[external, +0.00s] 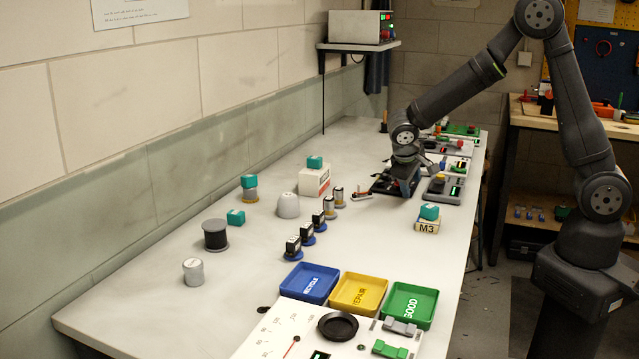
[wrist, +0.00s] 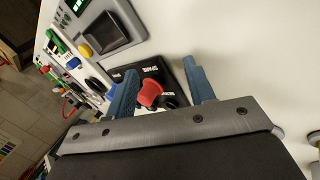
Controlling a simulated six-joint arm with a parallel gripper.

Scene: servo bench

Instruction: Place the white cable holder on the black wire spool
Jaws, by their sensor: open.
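The black wire spool (external: 215,234) stands upright on the left part of the bench, with a grey flange at its base. Two whitish pieces stand near it: a rounded, dome-like one (external: 288,206) and a short cylinder (external: 193,271). I cannot tell for sure which is the white cable holder. My gripper (external: 405,188) is far to the right of the spool, low over a black device. In the wrist view my gripper (wrist: 160,74) is open and empty, its blue fingers on either side of a red knob (wrist: 150,92). The spool is outside the wrist view.
Teal blocks sit on a small stand (external: 249,188), on a white box (external: 314,180), on the M3 box (external: 427,222) and on the bench. Several small dark-and-blue parts line the middle. Blue (external: 309,283), yellow (external: 359,293) and green (external: 408,304) trays are in front.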

